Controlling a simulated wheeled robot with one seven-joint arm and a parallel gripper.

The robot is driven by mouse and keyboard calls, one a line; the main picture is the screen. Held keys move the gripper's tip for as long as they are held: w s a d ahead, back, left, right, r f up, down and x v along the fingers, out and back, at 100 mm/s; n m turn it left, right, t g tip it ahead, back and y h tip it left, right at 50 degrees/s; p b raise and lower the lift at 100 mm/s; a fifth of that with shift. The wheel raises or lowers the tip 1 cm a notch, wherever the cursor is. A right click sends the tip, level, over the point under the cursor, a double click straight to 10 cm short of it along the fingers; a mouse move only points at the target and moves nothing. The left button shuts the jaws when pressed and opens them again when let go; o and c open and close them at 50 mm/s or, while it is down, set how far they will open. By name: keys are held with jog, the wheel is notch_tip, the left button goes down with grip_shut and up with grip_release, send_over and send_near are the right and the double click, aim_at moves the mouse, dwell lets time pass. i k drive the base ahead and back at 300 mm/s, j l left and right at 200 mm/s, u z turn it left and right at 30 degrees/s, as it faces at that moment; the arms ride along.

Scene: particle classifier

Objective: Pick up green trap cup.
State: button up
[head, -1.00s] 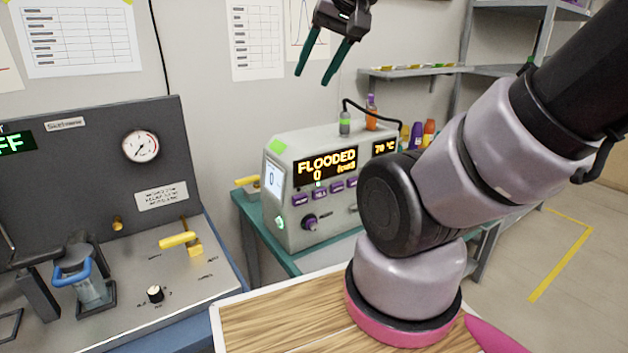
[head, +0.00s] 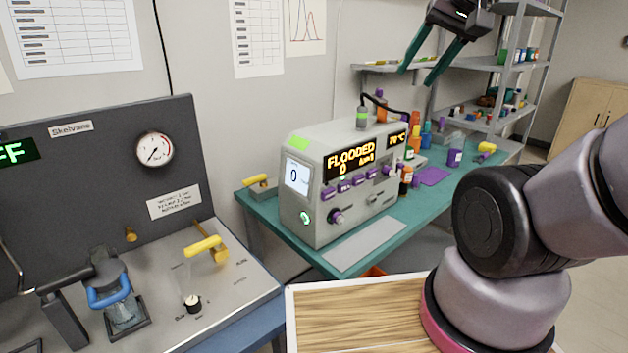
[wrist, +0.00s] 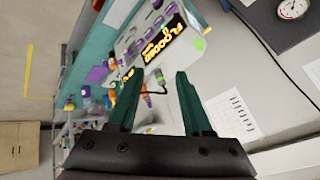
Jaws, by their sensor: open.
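My gripper (head: 416,77) is open and empty, raised above and to the right of the grey instrument in the head view. Its two green fingers also show in the wrist view (wrist: 158,76), spread apart with nothing held. A small grey cup-like piece with a green band (head: 362,117) stands upright on top of the instrument. It may be the green trap cup, but I cannot tell for sure. My gripper is clear of it.
The instrument (head: 318,215) reading "FLOODED" stands on a teal bench (head: 330,262). Several coloured bottles and a purple mat (head: 434,176) lie beyond it. Shelves (head: 520,75) stand at the back right. A panel with a gauge (head: 155,149) and yellow valve (head: 207,247) is at left.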

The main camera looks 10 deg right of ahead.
aim_at(410, 150)
jog(key=k+j+z, duration=0.1)
jog(key=j, duration=0.35)
jog(key=k+j+z, duration=0.1)
jog(key=k+j, duration=0.45)
jog(key=j, duration=0.3)
jog(key=k+j+z, duration=0.15)
jog(key=j, duration=0.25)
jog(key=i+l, duration=0.1)
jog(key=l, duration=0.3)
jog(key=i+l, duration=0.1)
jog(key=l, duration=0.3)
jog(key=i+l, duration=0.1)
jog(key=l, duration=0.3)
jog(key=i+l, duration=0.15)
jog(key=l, duration=0.3)
jog(key=i+l, duration=0.1)
jog(key=l, duration=0.3)
jog(key=i+l, duration=0.1)
jog(key=l, duration=0.3)
